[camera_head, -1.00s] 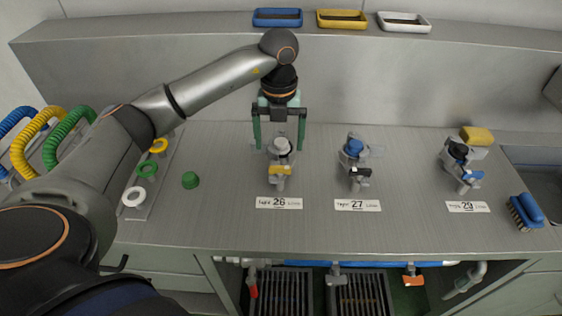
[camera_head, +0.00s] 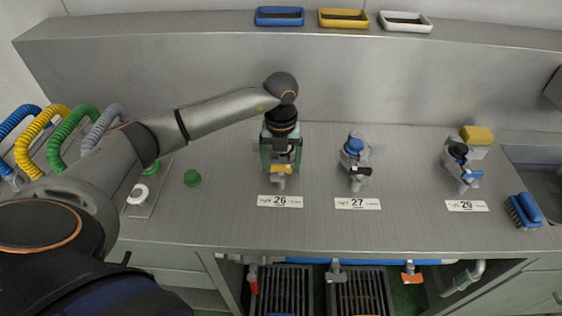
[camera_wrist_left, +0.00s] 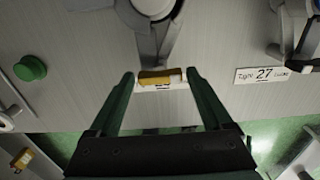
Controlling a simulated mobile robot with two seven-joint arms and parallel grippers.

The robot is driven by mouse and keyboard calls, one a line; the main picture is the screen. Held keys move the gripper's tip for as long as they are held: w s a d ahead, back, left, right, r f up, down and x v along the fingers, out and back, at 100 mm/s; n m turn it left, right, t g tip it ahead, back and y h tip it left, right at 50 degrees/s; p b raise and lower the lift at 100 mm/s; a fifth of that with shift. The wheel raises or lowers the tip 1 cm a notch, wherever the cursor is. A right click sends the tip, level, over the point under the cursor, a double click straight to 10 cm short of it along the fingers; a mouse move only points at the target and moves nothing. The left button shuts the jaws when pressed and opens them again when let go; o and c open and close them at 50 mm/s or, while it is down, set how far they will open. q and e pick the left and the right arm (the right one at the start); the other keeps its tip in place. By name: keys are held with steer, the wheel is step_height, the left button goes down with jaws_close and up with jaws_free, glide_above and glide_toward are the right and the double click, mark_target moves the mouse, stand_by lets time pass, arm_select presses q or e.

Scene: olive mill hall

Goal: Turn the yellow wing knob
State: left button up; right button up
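The yellow wing knob (camera_head: 281,169) is on the front of the tap fitting above the label reading 26. My left gripper (camera_head: 282,162) points down over this fitting, one green finger on each side. In the left wrist view the yellow knob (camera_wrist_left: 160,76) lies between the fingertips of my left gripper (camera_wrist_left: 160,78), with a small gap at either side. The fingers are apart and do not appear to touch it. The fitting's upper part is mostly hidden by the gripper in the head view. My right gripper is not in view.
Fitting 27 (camera_head: 355,160) with a blue cap stands to the right, and another fitting (camera_head: 460,165) farther right. A green cap (camera_head: 192,178) lies to the left. A blue brush (camera_head: 525,209) and yellow sponge (camera_head: 477,135) are at the right end.

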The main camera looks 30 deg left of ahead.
arm_select(q)
steer(key=c, duration=1.1)
steer(key=shift+o, duration=0.2)
